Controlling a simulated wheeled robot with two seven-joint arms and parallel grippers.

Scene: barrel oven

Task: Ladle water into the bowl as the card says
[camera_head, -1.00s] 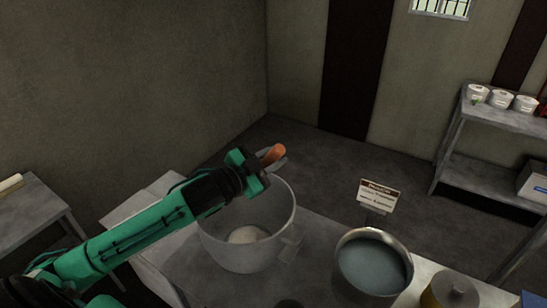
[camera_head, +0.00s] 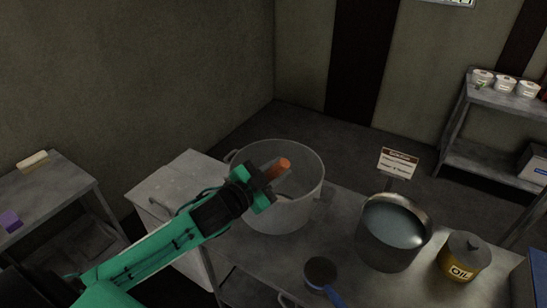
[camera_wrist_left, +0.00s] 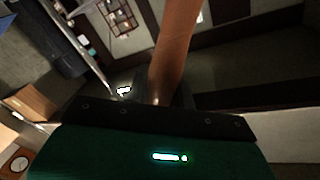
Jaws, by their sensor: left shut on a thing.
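The large grey metal bowl (camera_head: 296,212) stands on the table; my left arm hides part of its inside. My left gripper (camera_head: 268,181) is above the bowl's near left side, shut on an orange-brown rod-like handle (camera_head: 284,165). The handle also fills the middle of the left wrist view (camera_wrist_left: 175,50); I cannot tell what it belongs to. A metal pot of bluish water (camera_head: 393,224) stands right of the bowl. The card (camera_head: 398,163) stands behind the pot, its text too small to read. A ladle with a dark round head (camera_head: 320,272) and blue handle lies on the table in front.
A yellow oil can (camera_head: 462,258) stands right of the pot, with a blue item (camera_head: 530,280) at the right edge. A shelf (camera_head: 500,98) with white tubs is at the back right. A side table (camera_head: 55,190) is at left. Bare tabletop (camera_head: 335,235) lies between bowl and pot.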

